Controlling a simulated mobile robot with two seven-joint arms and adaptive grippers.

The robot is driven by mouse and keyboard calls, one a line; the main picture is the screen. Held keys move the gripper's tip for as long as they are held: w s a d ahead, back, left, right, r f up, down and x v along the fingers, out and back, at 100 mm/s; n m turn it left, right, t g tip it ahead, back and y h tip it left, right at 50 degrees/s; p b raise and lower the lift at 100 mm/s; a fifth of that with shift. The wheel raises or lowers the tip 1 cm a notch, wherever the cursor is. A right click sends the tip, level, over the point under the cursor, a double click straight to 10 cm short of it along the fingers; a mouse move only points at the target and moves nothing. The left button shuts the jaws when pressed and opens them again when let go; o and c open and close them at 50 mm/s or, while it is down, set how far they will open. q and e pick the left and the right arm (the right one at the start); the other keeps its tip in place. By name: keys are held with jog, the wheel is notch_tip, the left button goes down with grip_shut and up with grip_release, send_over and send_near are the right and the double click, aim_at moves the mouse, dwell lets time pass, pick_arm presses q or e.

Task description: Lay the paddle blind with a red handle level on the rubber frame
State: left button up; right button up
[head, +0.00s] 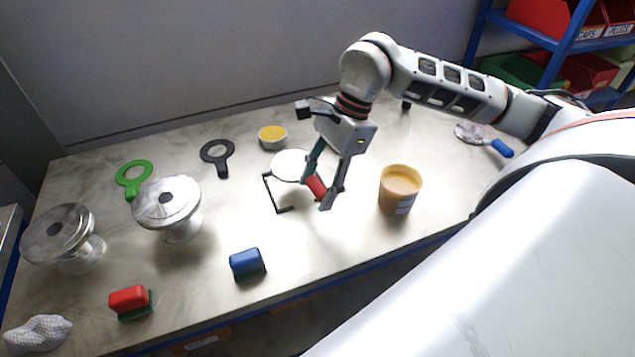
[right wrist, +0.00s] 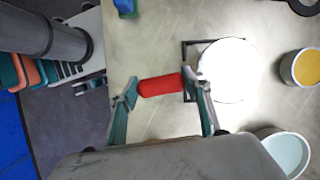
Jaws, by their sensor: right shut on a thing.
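The paddle blind is a bright, pale round disc (head: 291,165) with a red handle (head: 315,187). In the right wrist view its disc (right wrist: 229,72) and handle (right wrist: 162,85) both show. My right gripper (head: 320,189) is shut on the red handle, one finger at each end of it in the right wrist view. The rubber frame (head: 268,192) is thin and black; its left edge also shows in the right wrist view (right wrist: 184,62). The disc overlaps the frame and hides much of it. I cannot tell whether they touch or whether the disc is level. My left gripper is out of view.
An orange tub (head: 400,189) stands right of the gripper, a yellow-filled bowl (head: 272,137) behind the disc. A black paddle (head: 218,156), a green paddle (head: 134,178) and a flanged vessel (head: 168,208) are left. A blue block (head: 247,263) lies in front. A blue-handled paddle (head: 487,139) lies far right.

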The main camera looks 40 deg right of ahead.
jog(key=shift+f+b, duration=1.75)
jog(key=shift+f, duration=0.9)
jog(key=shift+f+b, duration=0.4)
jog(key=o, duration=1.7)
jog(key=v, duration=1.2)
jog(key=shift+a, duration=0.1)
